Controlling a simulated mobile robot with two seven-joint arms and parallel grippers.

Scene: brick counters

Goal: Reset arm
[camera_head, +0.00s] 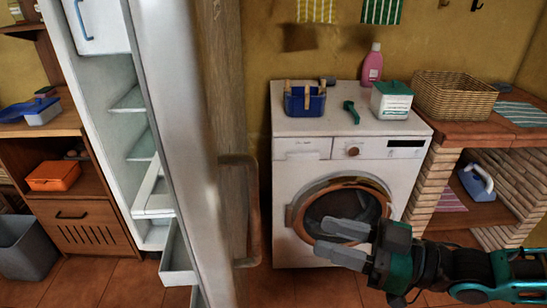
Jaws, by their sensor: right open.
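My right gripper (333,243) is in the lower right of the head view, reaching in from the right edge with its fingers pointing left. Its two grey fingers are apart and nothing shows between them. It is in front of the white washing machine (292,175), overlapping the lower part of its round door in the picture. I cannot tell whether it touches the machine. My left gripper does not show.
A tall fridge (117,75) stands open at left, its shelves bare. A wooden door edge with a handle (254,210) is beside it. A brick counter (445,137) with a wicker basket (452,96) is at right. Tiled floor (300,288) shows below.

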